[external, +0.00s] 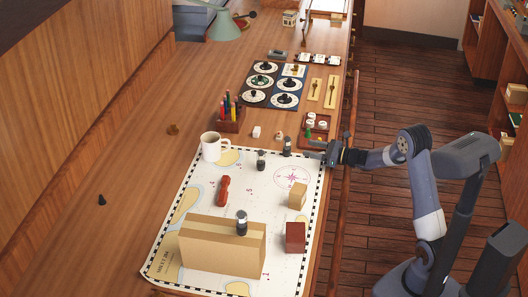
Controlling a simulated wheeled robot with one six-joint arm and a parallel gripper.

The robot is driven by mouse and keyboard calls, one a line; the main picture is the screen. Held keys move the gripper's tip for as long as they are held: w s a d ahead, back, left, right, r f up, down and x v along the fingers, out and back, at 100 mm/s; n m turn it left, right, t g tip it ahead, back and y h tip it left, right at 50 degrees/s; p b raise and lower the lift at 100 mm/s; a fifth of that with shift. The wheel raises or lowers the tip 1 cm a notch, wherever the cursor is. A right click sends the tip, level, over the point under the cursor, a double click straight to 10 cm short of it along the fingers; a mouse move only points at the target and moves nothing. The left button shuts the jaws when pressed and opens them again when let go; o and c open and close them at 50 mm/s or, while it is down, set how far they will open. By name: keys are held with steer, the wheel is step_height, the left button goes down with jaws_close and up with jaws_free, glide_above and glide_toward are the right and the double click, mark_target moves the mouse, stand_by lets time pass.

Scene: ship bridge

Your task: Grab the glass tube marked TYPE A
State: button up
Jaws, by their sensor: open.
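Three small dark-capped cylinders that look like glass tubes stand over the chart. One tube (287,146) is at the chart's far edge, just left of my gripper. A second tube (261,160) stands a little left of and nearer than it. A third tube (241,223) stands at the large tan box. Any markings are too small to read, so I cannot tell which is TYPE A. My gripper (311,150) is open and empty at the table's right edge, its fingers pointing left towards the first tube, apparently apart from it.
The chart (200,190) carries a white mug (211,147), a large tan box (222,247), a red-brown block (295,237), a small tan block (297,195) and a red-brown handled object (223,190). A pen holder (229,120) and tray (316,127) stand beyond. The table's left side is mostly clear.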

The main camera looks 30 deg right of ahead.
mark_target(287, 143)
steer(key=p+x, duration=0.2)
steer(key=x, duration=0.8)
steer(key=shift+s+a+r, duration=0.1)
steer(key=shift+a+r, duration=0.05)
steer(key=shift+a, duration=0.05)
steer(key=shift+c, duration=0.2)
steer(key=c, duration=1)
